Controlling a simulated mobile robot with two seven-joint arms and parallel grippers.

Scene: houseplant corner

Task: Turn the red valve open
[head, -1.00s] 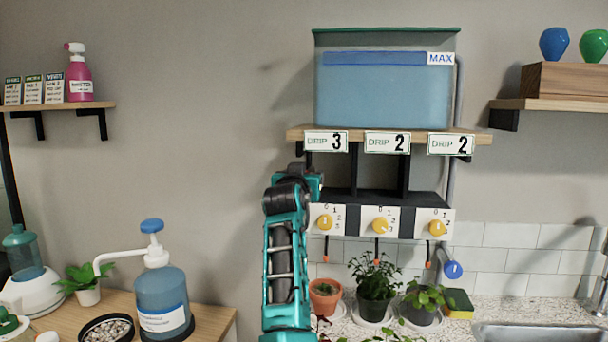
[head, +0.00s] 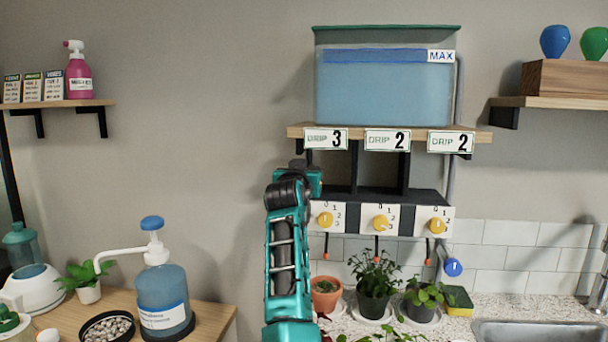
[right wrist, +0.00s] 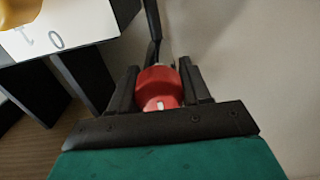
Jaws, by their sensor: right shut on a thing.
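The red valve (right wrist: 158,90) shows in the right wrist view as a round red knob with a small white mark on its near side. My right gripper (right wrist: 157,73) is shut on it, with one black finger on each side. In the head view the teal and black arm (head: 287,250) rises in front of the wall left of the dials, and neither the red valve nor the fingertips can be seen there. My left gripper is not in view.
A blue water tank (head: 383,95) sits on a wooden shelf (head: 478,137). Below are yellow dials (head: 380,223) on white plates and a blue knob (head: 453,267). Potted plants (head: 374,285) stand below, close to the arm. A pump bottle (head: 164,298) stands at the left.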

